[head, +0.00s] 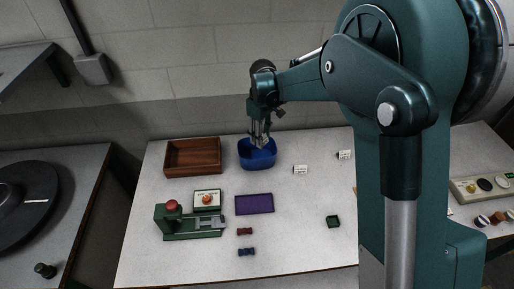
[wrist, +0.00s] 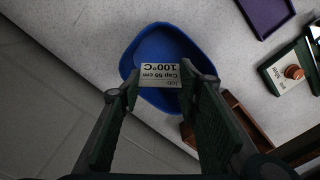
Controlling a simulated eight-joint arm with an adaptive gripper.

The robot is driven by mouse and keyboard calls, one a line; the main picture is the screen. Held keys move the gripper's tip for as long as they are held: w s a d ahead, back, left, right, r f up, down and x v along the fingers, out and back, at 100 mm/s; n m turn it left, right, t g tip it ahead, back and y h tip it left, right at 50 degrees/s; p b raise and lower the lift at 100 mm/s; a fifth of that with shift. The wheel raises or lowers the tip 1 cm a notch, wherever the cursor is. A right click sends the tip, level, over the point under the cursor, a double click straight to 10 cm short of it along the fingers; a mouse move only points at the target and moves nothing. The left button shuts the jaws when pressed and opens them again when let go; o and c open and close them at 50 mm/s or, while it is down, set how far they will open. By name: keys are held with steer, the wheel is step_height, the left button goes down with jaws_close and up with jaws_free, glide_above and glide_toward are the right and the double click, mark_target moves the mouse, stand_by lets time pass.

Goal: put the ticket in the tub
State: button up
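The ticket (wrist: 160,76) is a small white card printed "Job Cap 55 cm 100°C", upside down in the wrist view. My gripper (wrist: 160,82) has its two fingertips against the card's side edges and holds it. Behind it in the wrist view is the blue tub (wrist: 160,40), an open rounded container. In the head view the tub (head: 258,161) stands at the back of the table. There my gripper (head: 260,142) points down over it, fingertips at about its rim. The ticket is too small to make out there.
A brown wooden tray (head: 193,157) stands left of the tub. Two white cards (head: 300,169) (head: 345,154) stand to its right. A purple mat (head: 254,204), a green press (head: 190,222), a dark green block (head: 333,221) and small spools (head: 246,252) lie nearer the front.

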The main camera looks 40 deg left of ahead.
steer(key=shift+s+a, duration=0.55)
steer(key=shift+s, duration=0.3)
glide_toward(257, 154)
steer(key=shift+s+d+f, duration=0.5)
steer(key=shift+s+f, duration=0.05)
steer(key=shift+s, duration=0.1)
steer(key=shift+s+d+f, duration=0.5)
steer(key=shift+s, duration=0.15)
steer(key=shift+f, duration=1.9)
steer(key=shift+f+b, duration=0.1)
steer(key=shift+b, duration=0.25)
